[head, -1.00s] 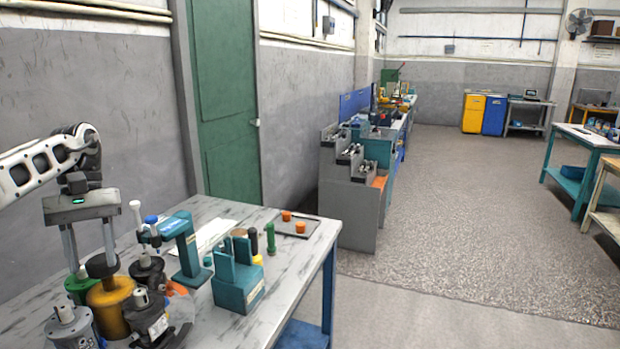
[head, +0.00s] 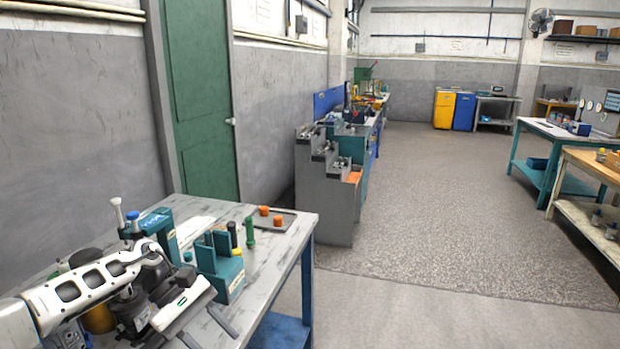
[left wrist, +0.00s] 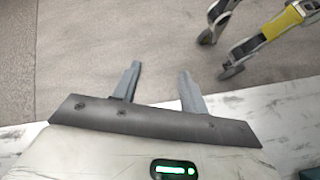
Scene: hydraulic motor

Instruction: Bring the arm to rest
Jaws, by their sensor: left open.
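My left gripper (head: 206,328) hangs low at the near edge of the marble-topped table (head: 262,275), with my white arm reaching across the motor parts. In the left wrist view its two grey fingers (left wrist: 158,72) are spread apart with nothing between them, over the floor just beyond the table edge. A dark motor part (head: 130,312) stands under and beside my arm. A yellow cylinder (head: 98,318) shows partly behind my arm. My right gripper is in neither view.
A teal block (head: 222,272), a teal press-like stand (head: 160,228), a green peg (head: 250,232) and a tray (head: 284,222) with orange caps stand farther back. Floor right of the table is clear.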

